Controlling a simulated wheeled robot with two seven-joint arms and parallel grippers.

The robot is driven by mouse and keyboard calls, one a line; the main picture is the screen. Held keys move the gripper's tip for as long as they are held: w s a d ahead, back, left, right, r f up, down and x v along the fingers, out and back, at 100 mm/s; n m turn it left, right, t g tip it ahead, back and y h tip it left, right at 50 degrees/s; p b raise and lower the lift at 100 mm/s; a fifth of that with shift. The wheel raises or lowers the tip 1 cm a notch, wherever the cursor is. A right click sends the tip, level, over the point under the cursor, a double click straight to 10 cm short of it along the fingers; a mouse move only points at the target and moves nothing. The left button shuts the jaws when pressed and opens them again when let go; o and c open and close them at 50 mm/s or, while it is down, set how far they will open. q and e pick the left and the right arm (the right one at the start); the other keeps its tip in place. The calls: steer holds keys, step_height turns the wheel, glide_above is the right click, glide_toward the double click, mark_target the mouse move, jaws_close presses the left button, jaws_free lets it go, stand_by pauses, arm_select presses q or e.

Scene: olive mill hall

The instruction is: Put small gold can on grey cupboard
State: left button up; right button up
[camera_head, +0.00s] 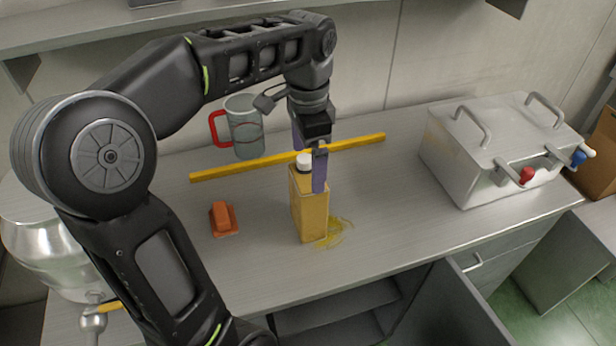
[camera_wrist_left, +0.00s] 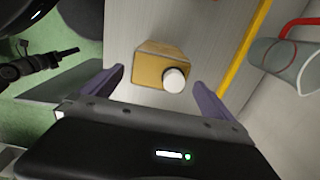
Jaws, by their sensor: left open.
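The small gold can (camera_head: 311,208) is a rectangular tin with a white cap, standing upright on the grey cupboard (camera_head: 390,197). My left gripper (camera_head: 310,165) points down at the can's top, its purple fingers open. In the left wrist view, the can (camera_wrist_left: 150,70) with its white cap lies ahead of the gap between the open fingers (camera_wrist_left: 160,90). One finger covers part of the can's top in the head view; I cannot tell whether it touches. My right gripper is not in view.
A yellow bar (camera_head: 230,169) lies behind the can, with a clear jug with a red handle (camera_head: 245,132) near it. An orange block (camera_head: 223,218) sits left of the can. A metal box with taps (camera_head: 500,160) stands at right. Yellow strands (camera_head: 335,232) lie beside the can.

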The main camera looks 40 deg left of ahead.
arm_select(q)
step_height(320, 180, up, 4)
steer(key=shift+f+p, duration=0.1)
steer(key=shift+p, duration=0.9)
steer(key=shift+f, duration=0.1)
steer(key=shift+c, duration=0.3)
